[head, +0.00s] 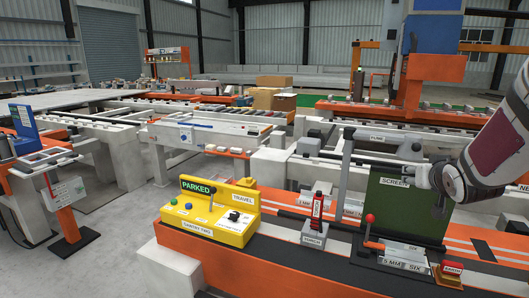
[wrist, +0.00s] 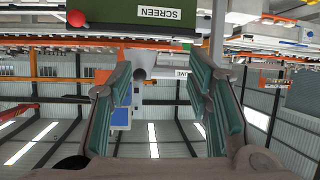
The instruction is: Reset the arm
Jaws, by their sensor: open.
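My arm comes in from the right in the head view. My gripper (head: 430,191) is in front of the dark green panel (head: 392,205) labelled SCREEN. In the wrist view my gripper (wrist: 165,85) is open, with teal-padded fingers apart and nothing held between them. That view is upside down. The green panel (wrist: 110,18) and its SCREEN label (wrist: 160,13) show along its top edge, beyond the fingers. I cannot tell how far the fingertips are from the panel.
A yellow console (head: 212,210) with a lit PARKED sign stands left on the orange bench (head: 240,262). A red-topped lever (head: 370,228), a red torch (head: 317,212) and a red button box (head: 449,272) stand near the panel. Rails and machinery fill the background.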

